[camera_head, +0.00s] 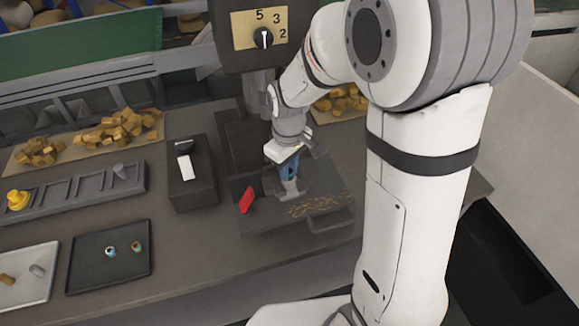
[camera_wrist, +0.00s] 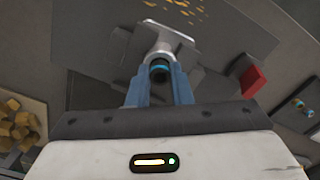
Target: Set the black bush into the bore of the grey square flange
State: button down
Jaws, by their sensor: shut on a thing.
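My gripper (camera_wrist: 158,82) points down with its blue fingers shut on a small dark bush (camera_wrist: 159,70) with a teal ring, which I take as the black bush. The grey flange (camera_wrist: 168,38) lies directly beyond the fingertips in the wrist view, with a round neck toward me and a wider plate behind. In the head view, my gripper (camera_head: 288,172) is over the dark machine table, right above the light grey flange (camera_head: 291,188). The bush is hidden there by the fingers. The bush overlaps the flange's neck in the wrist view; I cannot tell whether it is inside the bore.
A red handle (camera_head: 246,200) stands left of the flange, and brass chips (camera_head: 315,205) lie on the table. A machine head with a dial (camera_head: 264,38) is behind my arm. A dark box (camera_head: 188,178) is left. A black tray (camera_head: 82,272) holds two small ringed parts.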

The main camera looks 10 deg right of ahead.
jog(key=shift+f, duration=0.2)
dwell(0.5)
jog(key=c, duration=1.2)
grip_release()
jog(key=shift+c, duration=0.2)
jog(key=shift+o, duration=0.5)
jog(key=o, duration=0.4)
jog(key=shift+r+p, duration=2.3)
jog(key=shift+r, duration=1.2)
